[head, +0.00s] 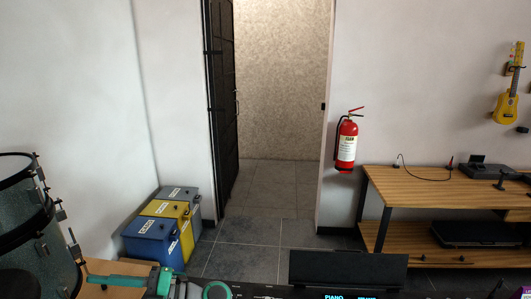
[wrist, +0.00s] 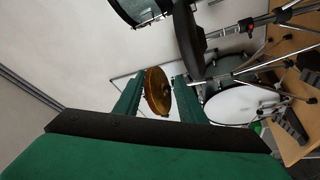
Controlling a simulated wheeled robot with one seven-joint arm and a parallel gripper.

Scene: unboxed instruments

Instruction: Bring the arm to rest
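My gripper (wrist: 158,77) shows in the wrist view with its two green fingers apart. A brass-coloured disc, like a small cymbal (wrist: 158,92), shows between the fingers. It appears to be beyond them, and I see no clear contact. In the head view, green and grey parts of my arm (head: 118,281) stretch along the lower left edge, towards the drums.
Drums (head: 32,235) stand at the left. Blue, yellow and grey boxes (head: 152,243) stand by the open doorway. A fire extinguisher (head: 347,142) hangs right of it. A wooden shelf table (head: 425,188) stands at the right. The tiled floor before the doorway is clear.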

